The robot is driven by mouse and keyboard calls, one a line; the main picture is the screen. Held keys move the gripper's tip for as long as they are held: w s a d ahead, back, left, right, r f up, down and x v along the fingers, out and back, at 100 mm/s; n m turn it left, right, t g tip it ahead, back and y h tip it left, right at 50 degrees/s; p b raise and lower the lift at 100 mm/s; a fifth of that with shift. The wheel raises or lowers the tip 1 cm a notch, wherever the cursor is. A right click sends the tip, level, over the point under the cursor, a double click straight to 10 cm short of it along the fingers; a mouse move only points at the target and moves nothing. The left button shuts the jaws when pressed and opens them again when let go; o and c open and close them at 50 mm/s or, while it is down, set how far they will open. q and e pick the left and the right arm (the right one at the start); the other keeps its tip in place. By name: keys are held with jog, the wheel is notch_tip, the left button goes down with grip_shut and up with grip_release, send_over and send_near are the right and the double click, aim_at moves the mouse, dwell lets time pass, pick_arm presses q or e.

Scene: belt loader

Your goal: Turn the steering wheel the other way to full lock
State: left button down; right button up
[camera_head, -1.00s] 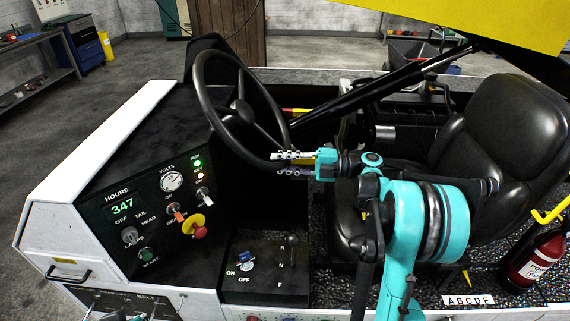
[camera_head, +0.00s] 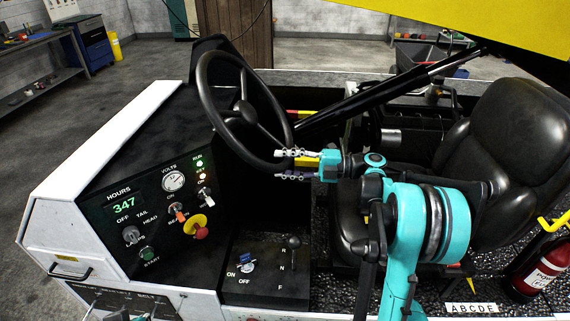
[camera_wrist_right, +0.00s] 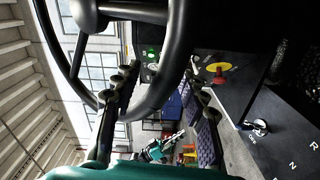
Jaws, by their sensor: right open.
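The black steering wheel (camera_head: 207,105) stands tilted above the dark control console. Its rim (camera_wrist_right: 166,78) and a spoke (camera_wrist_right: 135,12) fill the upper part of the right wrist view. My right gripper (camera_head: 289,165) comes from the right to the lower right of the rim. It is open; in the right wrist view its fingers (camera_wrist_right: 160,95) lie on either side of the rim. Whether they touch it I cannot tell. A small teal and grey part (camera_wrist_right: 158,149), probably my left arm's end, shows low in the right wrist view; its fingers are unclear.
The console has a red knob on a yellow disc (camera_head: 200,233), switches and an upright gear lever (camera_head: 292,242). A black seat (camera_head: 515,125) stands at the right. A dark strut (camera_head: 390,90) rises behind the wheel. A red extinguisher (camera_head: 535,268) stands lower right.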

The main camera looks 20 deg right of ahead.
jog(key=v, duration=1.2)
